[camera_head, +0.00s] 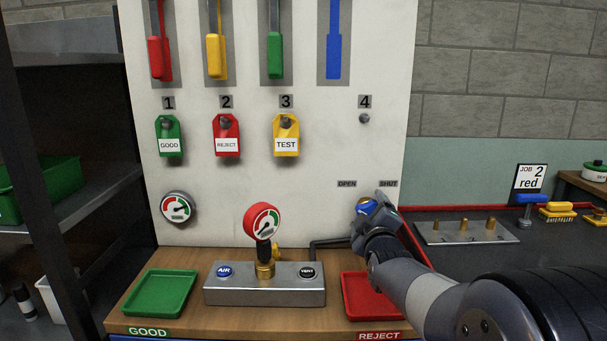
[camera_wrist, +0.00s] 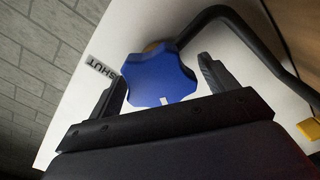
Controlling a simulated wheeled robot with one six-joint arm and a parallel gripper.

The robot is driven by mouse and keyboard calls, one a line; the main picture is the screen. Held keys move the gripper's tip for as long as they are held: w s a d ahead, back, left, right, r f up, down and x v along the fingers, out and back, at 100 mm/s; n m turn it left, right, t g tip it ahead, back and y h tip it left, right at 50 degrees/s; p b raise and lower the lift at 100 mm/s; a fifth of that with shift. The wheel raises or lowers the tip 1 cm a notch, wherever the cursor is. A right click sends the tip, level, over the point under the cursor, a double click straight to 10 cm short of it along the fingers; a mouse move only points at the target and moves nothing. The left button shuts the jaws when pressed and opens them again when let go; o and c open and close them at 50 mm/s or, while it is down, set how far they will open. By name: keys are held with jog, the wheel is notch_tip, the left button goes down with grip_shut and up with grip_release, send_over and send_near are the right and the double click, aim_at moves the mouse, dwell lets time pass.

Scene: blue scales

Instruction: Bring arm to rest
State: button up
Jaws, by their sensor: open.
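My gripper (camera_head: 374,212) is at the white panel (camera_head: 330,190), below the OPEN and SHUT labels. In the wrist view my gripper (camera_wrist: 165,85) is open, with a finger on each side of a blue star-shaped knob (camera_wrist: 160,76). The knob has a small white mark on its near edge. The knob also shows in part in the head view (camera_head: 365,206), partly hidden by my gripper. I cannot tell whether the fingers touch it. My arm reaches in from the lower right.
A gauge (camera_head: 262,222) stands on a metal block (camera_head: 265,290) between a green tray (camera_head: 160,293) and a red tray (camera_head: 370,296). A black pipe (camera_wrist: 280,75) bends close beside the knob. A metal plate with brass pegs (camera_head: 465,231) lies right, beyond my arm.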

jog(key=m+p, duration=0.5)
jog(key=shift+r, duration=0.3)
jog(key=m+p, duration=0.3)
jog(key=shift+d, duration=0.1)
jog(key=shift+f+m+p, duration=0.15)
jog(key=shift+m+p, duration=0.35)
jog(key=shift+p, duration=0.05)
jog(key=shift+s, duration=0.1)
